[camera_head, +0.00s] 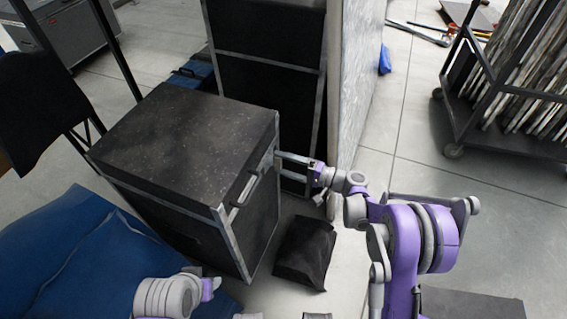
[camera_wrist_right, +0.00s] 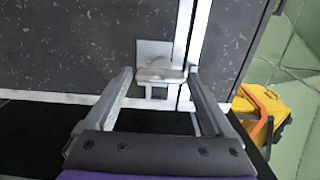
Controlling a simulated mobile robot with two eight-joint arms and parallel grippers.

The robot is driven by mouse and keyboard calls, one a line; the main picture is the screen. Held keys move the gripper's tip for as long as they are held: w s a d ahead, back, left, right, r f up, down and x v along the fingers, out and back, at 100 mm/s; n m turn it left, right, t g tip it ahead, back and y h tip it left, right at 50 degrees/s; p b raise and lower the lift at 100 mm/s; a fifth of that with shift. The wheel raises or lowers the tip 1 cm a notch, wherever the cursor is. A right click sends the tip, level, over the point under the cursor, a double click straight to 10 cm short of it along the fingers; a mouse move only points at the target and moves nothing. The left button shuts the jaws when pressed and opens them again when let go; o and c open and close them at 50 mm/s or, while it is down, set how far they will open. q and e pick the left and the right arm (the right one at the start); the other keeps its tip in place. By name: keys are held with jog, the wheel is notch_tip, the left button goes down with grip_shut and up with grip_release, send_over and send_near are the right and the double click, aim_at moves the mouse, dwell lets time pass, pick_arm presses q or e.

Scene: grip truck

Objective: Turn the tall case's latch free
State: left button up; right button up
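A black speckled case (camera_head: 185,135) with metal edging stands in the middle of the head view, with a bar handle (camera_head: 246,188) on its right face. My right gripper (camera_head: 279,162) reaches from the right to this case's far right edge. In the right wrist view, a silver latch (camera_wrist_right: 154,62) sits on a speckled dark panel beside a bright metal edge strip. My right gripper (camera_wrist_right: 163,78) is open there, its fingers on either side of the latch; I cannot tell whether they touch it. Of my left arm, only part shows at the bottom; its fingertips are not visible.
A taller black case (camera_head: 265,75) stands behind, beside a pale panel (camera_head: 357,75). A black bag (camera_head: 305,252) lies on the floor below my right gripper. Blue padding (camera_head: 75,255) is at lower left. A loaded cart (camera_head: 468,130) stands right. A yellow object (camera_wrist_right: 262,103) shows in the wrist view.

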jog(key=shift+o, duration=0.6)
jog(key=shift+d, duration=0.1)
jog(key=p+v, duration=0.1)
jog(key=v, duration=0.9)
jog(key=shift+s+d, duration=0.15)
jog(key=shift+d, duration=0.1)
